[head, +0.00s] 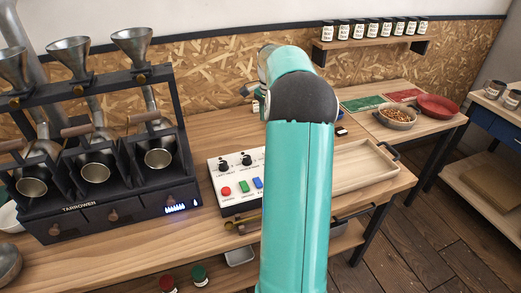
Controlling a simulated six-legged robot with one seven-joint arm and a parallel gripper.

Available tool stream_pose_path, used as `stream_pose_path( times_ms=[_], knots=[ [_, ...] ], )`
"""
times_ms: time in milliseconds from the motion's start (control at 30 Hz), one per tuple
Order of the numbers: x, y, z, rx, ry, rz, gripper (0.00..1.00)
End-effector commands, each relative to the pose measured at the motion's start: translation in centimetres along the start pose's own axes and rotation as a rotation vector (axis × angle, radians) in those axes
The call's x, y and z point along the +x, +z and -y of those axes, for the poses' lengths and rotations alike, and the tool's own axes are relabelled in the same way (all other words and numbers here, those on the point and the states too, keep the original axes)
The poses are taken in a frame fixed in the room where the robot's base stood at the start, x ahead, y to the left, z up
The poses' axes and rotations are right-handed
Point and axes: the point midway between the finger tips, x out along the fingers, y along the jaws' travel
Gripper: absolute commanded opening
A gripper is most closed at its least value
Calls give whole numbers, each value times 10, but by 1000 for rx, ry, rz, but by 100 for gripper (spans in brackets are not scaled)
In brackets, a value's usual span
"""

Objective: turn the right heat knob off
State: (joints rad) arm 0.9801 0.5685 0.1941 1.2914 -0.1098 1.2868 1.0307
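A white control panel (228,190) with a dark base stands on the wooden bench, right of the roaster. Two black knobs show on its upper part, a left knob (224,165) and another knob (246,159) close to my arm. Their pointer positions are too small to read. My teal arm covers the panel's right part, so I cannot tell whether another knob is there. My gripper is mostly hidden behind my arm; its fingers cannot be made out.
A dark three-station roaster (110,207) with metal funnels fills the left. A wooden tray (360,170) lies right of my arm. Bowls stand on a farther table, and a jar shelf (372,45) hangs on the wall. Red and green lidded jars are at the front.

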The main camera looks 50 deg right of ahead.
Motion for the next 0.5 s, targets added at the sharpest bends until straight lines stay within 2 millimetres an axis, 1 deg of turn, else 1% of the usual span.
stream_pose_path(
  times_ms=[33,100,167,267,367,500],
  knots=[
    [2,-5,-2,14,2,2,54],
    [4,-9,-3,25,4,4,54],
    [7,-10,-4,29,4,4,54],
    [16,-12,-6,33,6,5,54],
    [32,-12,-7,33,7,7,54],
    [59,-13,-8,34,6,6,54]
  ],
)
